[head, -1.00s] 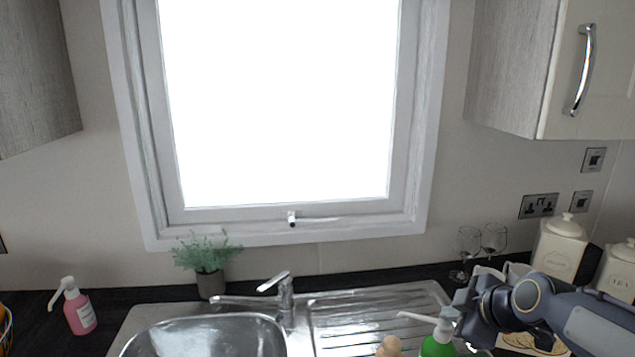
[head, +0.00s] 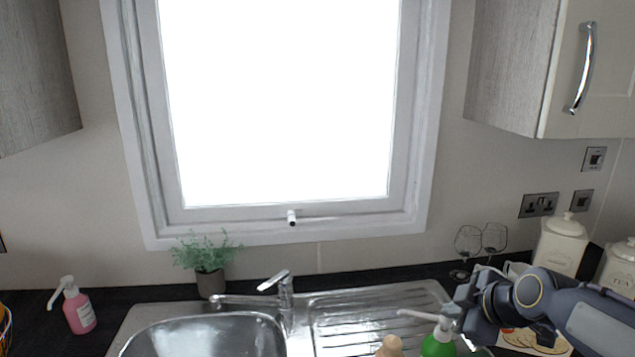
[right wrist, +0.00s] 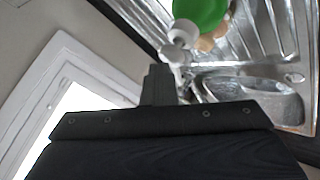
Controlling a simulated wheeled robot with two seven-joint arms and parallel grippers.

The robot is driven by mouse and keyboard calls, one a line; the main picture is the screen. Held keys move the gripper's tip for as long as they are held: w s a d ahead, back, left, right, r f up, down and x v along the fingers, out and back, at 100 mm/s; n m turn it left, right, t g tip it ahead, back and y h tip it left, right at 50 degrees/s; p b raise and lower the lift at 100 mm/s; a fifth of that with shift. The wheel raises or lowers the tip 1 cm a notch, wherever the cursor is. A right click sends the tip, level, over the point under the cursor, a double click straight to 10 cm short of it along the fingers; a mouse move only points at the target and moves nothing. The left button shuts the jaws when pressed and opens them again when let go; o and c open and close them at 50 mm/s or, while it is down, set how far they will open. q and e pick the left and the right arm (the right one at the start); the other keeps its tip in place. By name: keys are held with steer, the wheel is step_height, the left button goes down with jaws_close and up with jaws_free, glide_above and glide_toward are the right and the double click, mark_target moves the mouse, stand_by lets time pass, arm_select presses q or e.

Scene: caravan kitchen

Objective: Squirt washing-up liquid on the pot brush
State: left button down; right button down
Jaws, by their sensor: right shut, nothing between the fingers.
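A green washing-up liquid bottle (head: 437,347) with a white pump stands at the bottom of the head view, by the draining board. Its nozzle points left. A beige wooden knob (head: 390,346), seemingly the top of the pot brush, is just left of the bottle, below the nozzle; the rest is cut off. My right gripper (head: 461,312) is shut and empty, right beside the pump head; I cannot tell whether they touch. The right wrist view shows the shut fingers (right wrist: 158,84), the green bottle (right wrist: 203,12) and the beige knob (right wrist: 208,42). My left gripper is out of view.
The steel sink (head: 205,338) and tap (head: 283,292) are left of the draining board (head: 365,305). A plant pot (head: 210,283) and pink soap bottle (head: 79,310) stand further left. Wine glasses (head: 494,238) and cream canisters (head: 560,245) stand behind my right arm.

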steer(key=shift+r+p, duration=1.7)
steer(key=shift+r, duration=1.35)
steer(key=s+a+f+m+g, duration=0.1)
steer(key=s+f+m, duration=0.2)
steer(key=s+m, duration=0.2)
steer(key=s+a+f+m+g, duration=0.1)
steer(key=s+f+m, duration=0.3)
steer(key=s, duration=0.8)
steer(key=s+a+f+m+g, duration=0.1)
steer(key=s+f+m, duration=0.3)
steer(key=s, duration=0.5)
steer(key=shift+a+m+y, duration=0.3)
steer(key=shift+a+m, duration=0.35)
steer(key=shift+m, duration=0.15)
